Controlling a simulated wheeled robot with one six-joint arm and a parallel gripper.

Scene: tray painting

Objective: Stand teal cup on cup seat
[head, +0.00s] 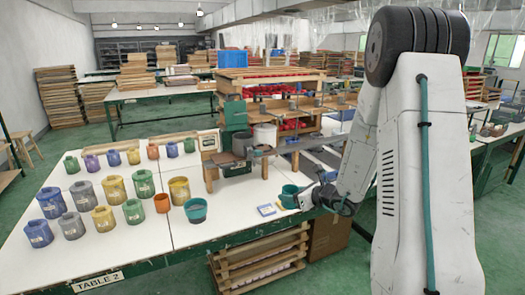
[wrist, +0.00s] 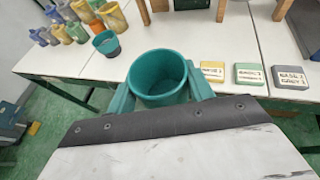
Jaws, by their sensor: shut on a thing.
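The teal cup (wrist: 158,75) is between the two fingers of my gripper (wrist: 160,92) in the wrist view, its open mouth facing the camera and its inside looking empty. My gripper (head: 303,200) is shut on this cup (head: 289,196) near the table's right front edge in the head view. How far the cup is above the table is hard to tell. I cannot tell for certain which thing is the cup seat.
Several coloured pots (head: 105,218) crowd the left of the white table (head: 215,240).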

